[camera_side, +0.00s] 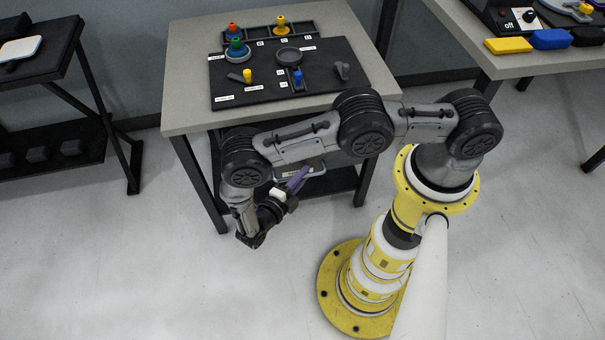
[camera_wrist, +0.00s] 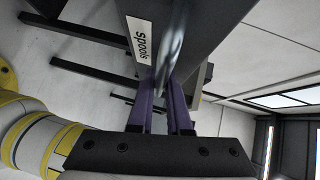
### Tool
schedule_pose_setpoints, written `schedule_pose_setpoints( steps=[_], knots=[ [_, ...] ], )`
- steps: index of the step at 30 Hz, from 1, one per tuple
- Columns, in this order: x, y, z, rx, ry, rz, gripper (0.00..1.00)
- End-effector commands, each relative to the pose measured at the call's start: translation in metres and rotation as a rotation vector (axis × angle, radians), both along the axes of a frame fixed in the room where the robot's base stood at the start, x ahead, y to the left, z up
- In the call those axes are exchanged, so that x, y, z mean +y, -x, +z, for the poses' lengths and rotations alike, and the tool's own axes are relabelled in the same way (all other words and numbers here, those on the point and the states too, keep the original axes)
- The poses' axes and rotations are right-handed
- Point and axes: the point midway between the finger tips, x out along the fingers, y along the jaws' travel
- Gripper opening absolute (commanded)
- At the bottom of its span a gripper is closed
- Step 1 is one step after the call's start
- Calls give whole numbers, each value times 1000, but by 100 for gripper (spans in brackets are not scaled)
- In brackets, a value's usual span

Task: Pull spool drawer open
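The spool drawer shows in the wrist view as a dark front (camera_wrist: 195,12) with a white "spools" label (camera_wrist: 139,40). Its shiny metal bar handle (camera_wrist: 175,45) runs along the front. In the side view, the handle (camera_side: 313,170) shows below the table's front edge, partly covered by my arm. My gripper's purple fingers (camera_wrist: 165,95) lie on either side of the handle with a narrow gap, and look shut on it. In the side view my gripper (camera_side: 296,180) is at the handle. How far out the drawer is cannot be told, because my arm hides much of it.
The table (camera_side: 190,90) bears a black board (camera_side: 235,92) with colored spools and small fixtures. A second table (camera_side: 505,65) stands at the right and a dark rack (camera_side: 60,75) at the left. The floor (camera_side: 130,260) in front is clear.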

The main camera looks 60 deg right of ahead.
Motion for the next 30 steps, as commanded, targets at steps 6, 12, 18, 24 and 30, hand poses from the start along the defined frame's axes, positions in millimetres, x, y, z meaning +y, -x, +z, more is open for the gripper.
schedule_pose_setpoints(
  steps=[6,12,18,24,30],
  knots=[
    [0,-1,0,-1,-1,1,45],
    [0,0,0,0,0,0,45],
    [13,-1,2,-1,0,3,45],
    [53,-1,7,-4,-4,4,45],
    [95,-2,13,-4,-4,3,45]
  ],
)
